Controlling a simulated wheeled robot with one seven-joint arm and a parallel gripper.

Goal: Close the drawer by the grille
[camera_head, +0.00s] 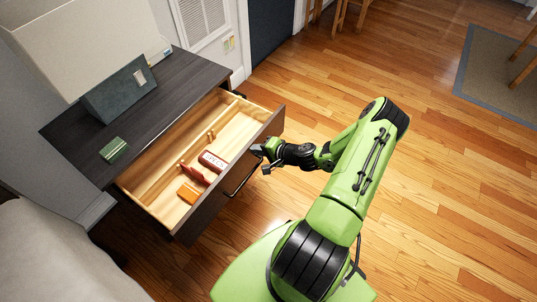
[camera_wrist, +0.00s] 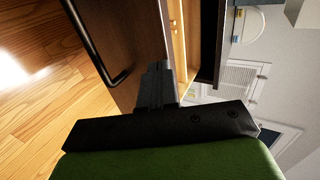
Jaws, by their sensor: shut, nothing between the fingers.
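The drawer (camera_head: 149,208) of a dark wooden cabinet (camera_head: 65,132) is pulled out, and its pale interior shows in the head view. Its dark front (camera_head: 212,205) carries a black bar handle, which also shows in the wrist view (camera_wrist: 97,50). The white wall grille (camera_head: 201,18) is behind the cabinet, and it also appears in the wrist view (camera_wrist: 243,79). My gripper (camera_head: 262,158) is shut and empty at the drawer front, beside the handle's upper end. In the wrist view its fingers (camera_wrist: 156,80) are close to the front panel; I cannot tell whether they touch it.
Inside the drawer lie a red-and-white item (camera_head: 213,161), a red item (camera_head: 194,173) and an orange box (camera_head: 189,193). On the cabinet top are a green box (camera_head: 113,150) and a grey box (camera_head: 118,92). A bed (camera_head: 50,260) is at lower left. Wood floor (camera_head: 440,190) is clear at right.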

